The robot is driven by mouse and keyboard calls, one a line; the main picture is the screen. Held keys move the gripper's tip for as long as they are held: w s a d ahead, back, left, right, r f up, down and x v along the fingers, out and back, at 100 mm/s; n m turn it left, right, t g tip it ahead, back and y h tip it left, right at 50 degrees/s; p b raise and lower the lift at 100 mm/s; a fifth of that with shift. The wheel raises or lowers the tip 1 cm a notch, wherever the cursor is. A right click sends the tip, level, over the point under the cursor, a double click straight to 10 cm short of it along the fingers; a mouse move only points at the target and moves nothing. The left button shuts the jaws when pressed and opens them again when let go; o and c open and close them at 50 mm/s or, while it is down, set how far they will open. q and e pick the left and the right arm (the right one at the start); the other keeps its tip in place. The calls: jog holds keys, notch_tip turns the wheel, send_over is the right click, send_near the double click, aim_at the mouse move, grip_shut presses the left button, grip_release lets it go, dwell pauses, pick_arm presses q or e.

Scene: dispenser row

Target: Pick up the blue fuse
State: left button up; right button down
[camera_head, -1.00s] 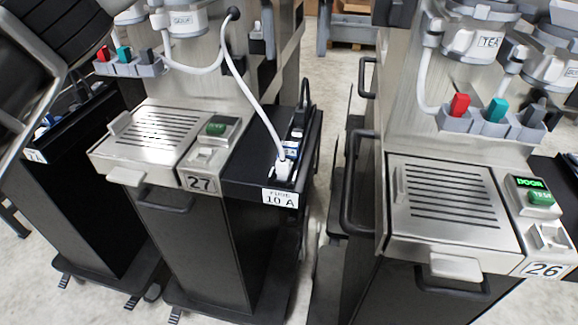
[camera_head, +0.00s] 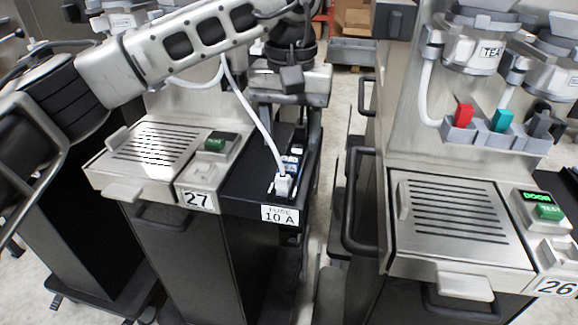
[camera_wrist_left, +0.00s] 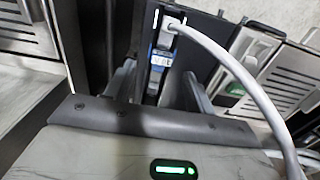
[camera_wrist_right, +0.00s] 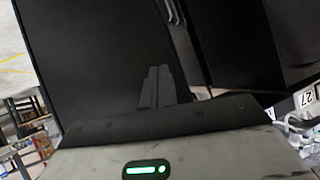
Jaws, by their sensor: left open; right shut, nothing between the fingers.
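The blue fuse (camera_head: 291,162) sits in a slot on the black shelf at station 27, behind a white plug (camera_head: 284,184) with a white cable. In the left wrist view the blue fuse (camera_wrist_left: 158,62) has a pale label and lies between the finger lines, with the plug (camera_wrist_left: 170,24) beyond it. My left gripper (camera_head: 287,132) is open and empty, pointing down above the back of the shelf. Its fingers also show in the left wrist view (camera_wrist_left: 159,88). My right gripper (camera_wrist_right: 157,87) is shut and empty in front of dark panels, outside the head view.
The white cable (camera_head: 248,108) rises from the plug close beside my left gripper. A "FUSE 10 A" label (camera_head: 280,215) marks the shelf front. Station 27's drip grate (camera_head: 155,145) is at left. Station 26 (camera_head: 455,215) stands at right, with black handles between.

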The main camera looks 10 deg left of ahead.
aim_at(289, 158)
pick_arm(q)
notch_tip(289, 158, down, 4)
jog(key=shift+a, duration=0.1)
jog(key=shift+f, duration=0.45)
jog(key=shift+w, duration=0.1)
jog(key=c, duration=1.1)
jog(key=shift+c, duration=0.3)
jog(key=shift+r, duration=0.1)
